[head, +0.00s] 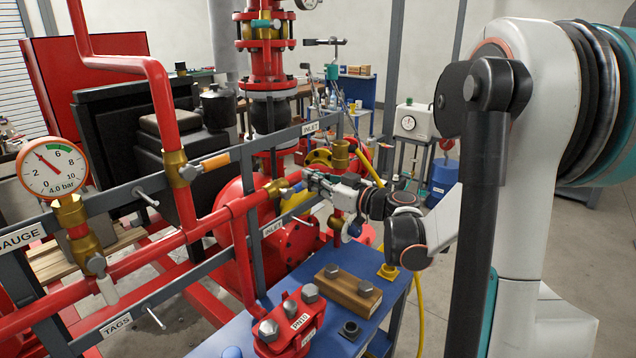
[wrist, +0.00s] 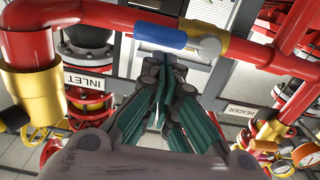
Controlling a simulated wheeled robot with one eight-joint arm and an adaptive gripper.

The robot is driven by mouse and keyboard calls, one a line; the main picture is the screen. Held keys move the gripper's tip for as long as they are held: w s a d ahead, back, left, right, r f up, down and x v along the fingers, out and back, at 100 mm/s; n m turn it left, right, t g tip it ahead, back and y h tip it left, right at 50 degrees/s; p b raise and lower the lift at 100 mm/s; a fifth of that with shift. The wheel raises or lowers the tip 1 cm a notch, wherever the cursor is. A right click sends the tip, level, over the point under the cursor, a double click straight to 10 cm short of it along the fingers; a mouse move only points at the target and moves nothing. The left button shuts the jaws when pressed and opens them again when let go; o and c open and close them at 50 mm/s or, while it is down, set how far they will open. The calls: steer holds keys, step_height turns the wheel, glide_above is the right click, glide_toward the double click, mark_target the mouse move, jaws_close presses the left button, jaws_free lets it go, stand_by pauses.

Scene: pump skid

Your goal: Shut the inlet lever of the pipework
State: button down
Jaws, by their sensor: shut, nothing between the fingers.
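My gripper (head: 308,179) is shut and empty, just right of the handle in the head view. In the wrist view its fingertips (wrist: 163,64) lie just below the handle. I cannot tell whether they touch it.
An orange-handled lever (head: 214,162) stands on the pipe to the left. A gauge (head: 52,167) stands farther left. Grey rails (head: 150,188) run close by the pipes. A blue bench (head: 385,290) with a wooden block (head: 348,290) and a red flange (head: 290,325) is below.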

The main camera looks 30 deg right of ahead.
mark_target(300, 184)
steer(key=shift+x, duration=2.15)
steer(key=shift+w+d+f+b, duration=0.1)
steer(key=shift+d+f+b, duration=0.15)
steer(key=shift+f, duration=0.2)
steer(key=shift+d+f+b, duration=0.2)
steer(key=shift+f, duration=0.2)
steer(key=shift+f+b, duration=1.05)
steer(key=shift+f, duration=0.55)
steer(key=shift+s+a+f+b, duration=0.5)
steer(key=shift+a+f+b, duration=0.9)
steer(key=shift+f+b, duration=0.5)
steer(key=d+v, duration=0.1)
steer(key=v, duration=0.8)
steer(key=shift+w, duration=0.2)
steer(key=shift+d+r, duration=0.1)
steer(key=shift+d, duration=0.05)
